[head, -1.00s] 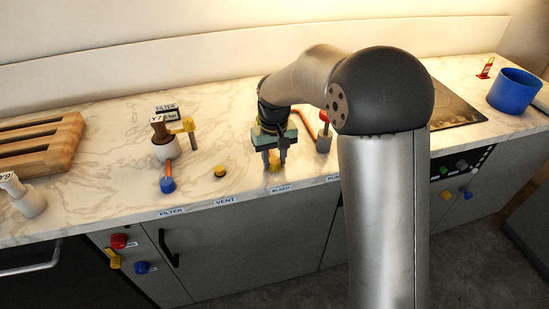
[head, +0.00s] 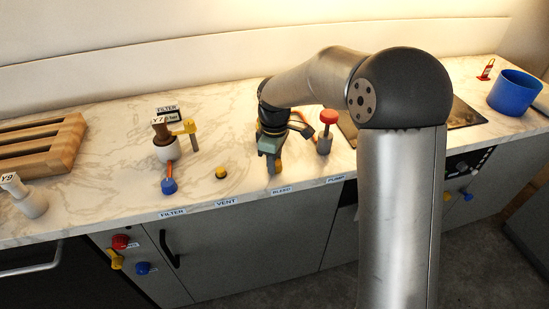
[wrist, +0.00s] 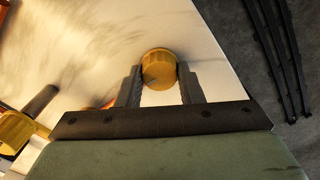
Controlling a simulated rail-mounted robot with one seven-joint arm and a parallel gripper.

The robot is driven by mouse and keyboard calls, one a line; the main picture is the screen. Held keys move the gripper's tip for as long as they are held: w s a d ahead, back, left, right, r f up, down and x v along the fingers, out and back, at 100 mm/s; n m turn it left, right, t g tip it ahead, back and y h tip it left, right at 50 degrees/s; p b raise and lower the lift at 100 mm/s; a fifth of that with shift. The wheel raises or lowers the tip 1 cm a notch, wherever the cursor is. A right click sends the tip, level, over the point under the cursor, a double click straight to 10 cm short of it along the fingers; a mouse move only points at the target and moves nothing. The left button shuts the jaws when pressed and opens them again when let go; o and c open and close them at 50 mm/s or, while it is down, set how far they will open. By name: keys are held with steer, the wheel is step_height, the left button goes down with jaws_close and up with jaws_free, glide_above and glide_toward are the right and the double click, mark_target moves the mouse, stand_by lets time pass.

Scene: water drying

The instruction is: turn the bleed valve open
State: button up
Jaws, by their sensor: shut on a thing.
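The bleed valve shows as a round yellow knob (wrist: 159,68) in the wrist view, between my two fingers. In the head view only a bit of yellow shows at my fingertips, above the BLEED label (head: 281,190) on the counter's front edge. My gripper (head: 273,168) points down at the counter there and is shut on the knob, one finger on each side.
A red-topped pump handle (head: 327,117) stands close right of my gripper. A small yellow vent knob (head: 221,172) and a blue-ended filter lever (head: 169,186) are to the left. A blue bowl (head: 514,92) stands far right, a wooden rack (head: 60,150) far left.

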steer(key=shift+r+n, duration=0.1)
steer(key=shift+n, duration=0.7)
steer(key=o, duration=1)
steer(key=shift+c, duration=0.2)
step_height(320, 180, up, 17)
steer(key=shift+r, duration=0.2)
